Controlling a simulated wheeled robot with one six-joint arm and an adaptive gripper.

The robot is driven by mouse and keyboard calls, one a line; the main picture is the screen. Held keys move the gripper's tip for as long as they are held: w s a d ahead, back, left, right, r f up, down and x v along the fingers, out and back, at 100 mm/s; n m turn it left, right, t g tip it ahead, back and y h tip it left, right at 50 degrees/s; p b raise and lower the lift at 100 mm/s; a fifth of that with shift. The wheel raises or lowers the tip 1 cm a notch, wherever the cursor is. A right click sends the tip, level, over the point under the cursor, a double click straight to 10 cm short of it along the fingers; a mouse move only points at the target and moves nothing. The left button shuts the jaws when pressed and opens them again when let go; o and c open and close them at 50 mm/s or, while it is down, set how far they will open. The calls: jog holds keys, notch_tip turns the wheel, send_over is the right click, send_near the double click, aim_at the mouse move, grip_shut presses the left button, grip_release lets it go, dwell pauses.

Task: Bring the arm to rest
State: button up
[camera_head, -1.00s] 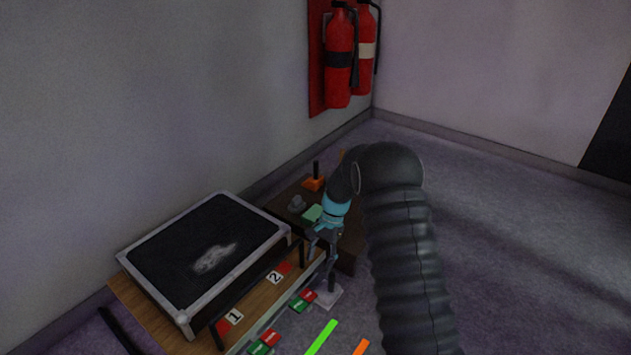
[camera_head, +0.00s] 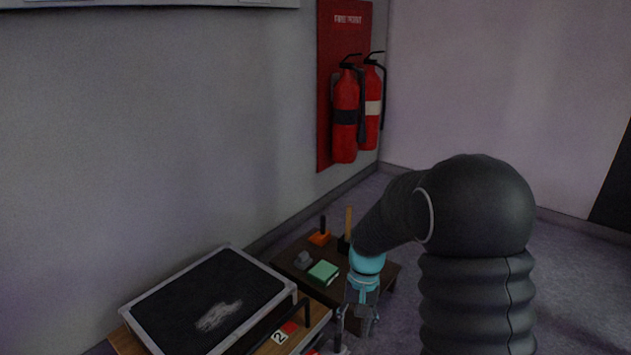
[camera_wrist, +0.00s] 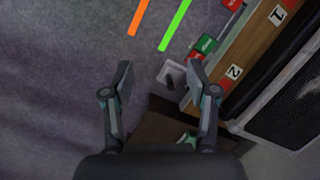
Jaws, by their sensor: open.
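My gripper (camera_head: 357,318) hangs at the end of my dark, sleeved arm, pointing down near the right end of the wooden bench in the head view. In the wrist view my gripper (camera_wrist: 158,88) has its two fingers spread wide apart with nothing between them. Below the fingers lie the grey-purple floor and part of a dark brown low table (camera_wrist: 160,128).
The wooden bench (camera_head: 318,312) carries a black-topped case (camera_head: 215,300) and a number 2 label (camera_head: 280,337). The low table (camera_head: 300,277) holds a green block (camera_head: 323,272) and an orange-based item (camera_head: 319,238). Fire extinguishers (camera_head: 345,115) hang on the wall. Green and orange strips (camera_wrist: 175,25) mark the floor.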

jog(key=s+d+r+t+p, duration=0.3)
jog(key=s+r, duration=0.7)
jog(key=r, duration=0.4)
jog(key=s+d+r+n+t+h+p, duration=0.1)
jog(key=s+d+r+t+p, duration=0.2)
jog(key=s+r, duration=0.8)
notch_tip(320, 180, up, 3)
jog(key=shift+d+r+t+p, duration=0.2)
jog(key=shift+t+p, duration=0.3)
jog(key=shift+t, duration=0.5)
